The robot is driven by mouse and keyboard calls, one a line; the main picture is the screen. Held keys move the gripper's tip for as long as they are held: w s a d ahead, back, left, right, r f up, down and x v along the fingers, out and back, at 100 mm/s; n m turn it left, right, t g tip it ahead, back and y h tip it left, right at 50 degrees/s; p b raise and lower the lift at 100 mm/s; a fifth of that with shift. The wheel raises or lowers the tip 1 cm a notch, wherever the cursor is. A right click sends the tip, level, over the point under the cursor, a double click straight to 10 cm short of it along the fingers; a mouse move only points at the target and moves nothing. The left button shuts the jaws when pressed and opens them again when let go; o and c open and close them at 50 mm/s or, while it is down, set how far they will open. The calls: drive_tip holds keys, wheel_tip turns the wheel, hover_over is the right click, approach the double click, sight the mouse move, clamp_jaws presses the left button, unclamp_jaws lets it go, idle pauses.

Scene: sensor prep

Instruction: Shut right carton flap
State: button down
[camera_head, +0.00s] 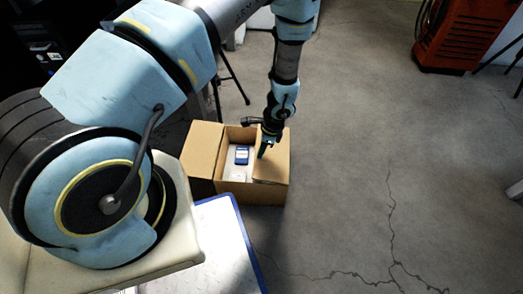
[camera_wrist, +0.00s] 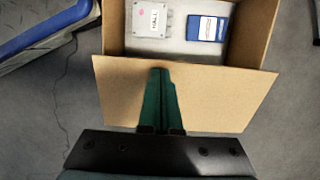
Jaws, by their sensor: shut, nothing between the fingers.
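The open carton (camera_head: 235,188) stands on the floor in the head view. Its right flap (camera_head: 272,168) is tilted up and inward, partly over the opening. In the wrist view this flap (camera_wrist: 215,100) spans the lower middle, and its wide edge hides part of the inside. My gripper (camera_head: 265,151) is over the right side of the carton. Its green fingers (camera_wrist: 161,72) are together, empty, and lie across the flap in the wrist view. I cannot tell for sure whether they touch it. The left flap (camera_head: 201,150) is folded outward.
Inside the carton are a blue device (camera_head: 241,154) and a light grey box (camera_wrist: 152,19). A blue-edged platform (camera_head: 222,235) is near the carton's front left. An orange machine (camera_head: 457,35) stands far right. The floor right of the carton is clear.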

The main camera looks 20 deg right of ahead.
drive_tip(key=shift+f, duration=0.1)
drive_tip(key=shift+a+b+x, duration=0.15)
drive_tip(key=shift+b+x, duration=0.05)
drive_tip(key=shift+x, duration=0.6)
drive_tip(key=shift+a+b+x, duration=0.15)
drive_tip(key=shift+b+x, duration=0.05)
drive_tip(key=shift+x, duration=0.6)
drive_tip(key=shift+w, duration=0.15)
